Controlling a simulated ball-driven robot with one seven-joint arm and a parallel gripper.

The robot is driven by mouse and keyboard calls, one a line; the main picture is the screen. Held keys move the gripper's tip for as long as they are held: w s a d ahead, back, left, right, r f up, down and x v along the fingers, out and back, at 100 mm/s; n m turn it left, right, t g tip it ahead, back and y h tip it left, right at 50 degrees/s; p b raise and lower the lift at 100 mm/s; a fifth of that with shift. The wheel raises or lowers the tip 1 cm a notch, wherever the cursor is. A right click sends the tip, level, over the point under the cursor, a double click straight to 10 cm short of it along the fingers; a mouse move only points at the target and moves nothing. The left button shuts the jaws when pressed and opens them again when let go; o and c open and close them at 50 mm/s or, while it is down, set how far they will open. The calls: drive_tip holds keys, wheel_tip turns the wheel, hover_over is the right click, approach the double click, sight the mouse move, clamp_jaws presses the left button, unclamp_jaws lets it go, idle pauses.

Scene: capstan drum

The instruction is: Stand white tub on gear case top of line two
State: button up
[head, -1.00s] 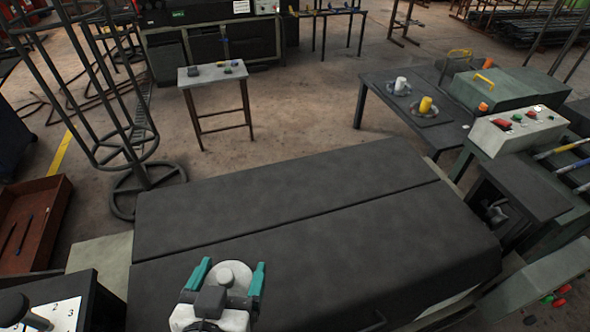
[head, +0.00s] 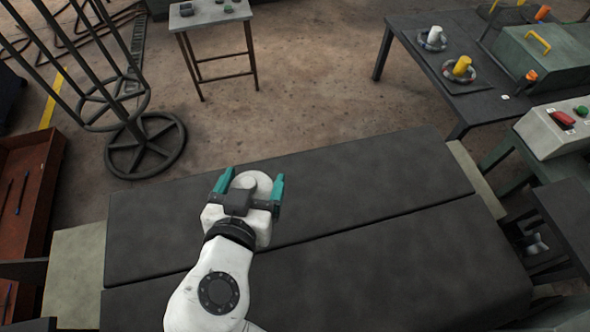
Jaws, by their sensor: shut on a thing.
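My gripper (head: 251,179) has teal fingers and is shut on a white, round tub (head: 260,184), seen from above. The tub is over the far part of a large dark flat top (head: 350,187) with a long seam across it. I cannot tell whether the tub touches this surface or hangs above it. My gripper and wrist hide part of the tub. No label shows which surface is the gear case top of line two.
A dark table (head: 405,45) at the upper right holds a white item (head: 434,36) and a yellow item (head: 462,66) in rings. A green case (head: 545,50) and a control box (head: 560,128) stand right. A round-based rack (head: 145,145) stands left. The dark top is otherwise clear.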

drive_tip(key=w+d+f+p, duration=0.1)
drive_tip(key=w+d+f, duration=0.1)
drive_tip(key=w+f, duration=0.1)
drive_tip(key=w+d+f+p, duration=0.1)
drive_tip(key=w+d+f, duration=0.1)
drive_tip(key=w+f, duration=0.1)
drive_tip(key=w+d+f+p, duration=0.1)
drive_tip(key=w+d+f, duration=0.1)
drive_tip(key=f, duration=0.3)
drive_tip(key=shift+w+d, duration=0.35)
drive_tip(key=shift+w, duration=0.35)
drive_tip(key=shift+f, duration=0.4)
drive_tip(key=shift+f, duration=0.2)
drive_tip(key=o, duration=1.1)
drive_tip(key=shift+o, duration=0.2)
drive_tip(key=shift+r, duration=0.2)
drive_tip(key=b+v, duration=0.1)
drive_tip(key=v, duration=1.1)
drive_tip(key=shift+b, duration=0.35)
